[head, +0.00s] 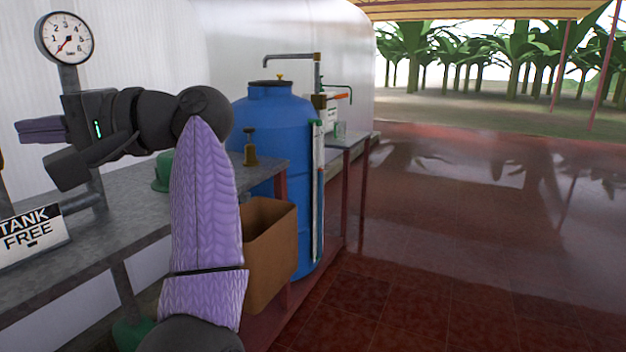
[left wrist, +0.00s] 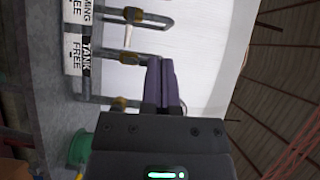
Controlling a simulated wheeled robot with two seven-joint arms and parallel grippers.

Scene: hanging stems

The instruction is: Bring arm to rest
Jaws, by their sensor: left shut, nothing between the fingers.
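My left arm comes up from the bottom of the head view in a purple knitted sleeve and bends left at a dark wrist. My left gripper (head: 22,131) is at the left edge, above the grey metal bench (head: 130,215) and in front of the pale wall. Its purple fingers are together with nothing between them. In the left wrist view the shut fingers (left wrist: 160,64) point at the pale wall, near pipes with brass fittings. My right gripper is not in view.
A pressure gauge (head: 65,38) stands on a pipe behind the gripper. A "TANK FREE" sign (head: 32,233) is below it. A brass-coloured object (head: 250,150) stands on the bench. A cardboard box (head: 268,255) and blue tank (head: 275,120) are beyond my arm. The red floor at right is clear.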

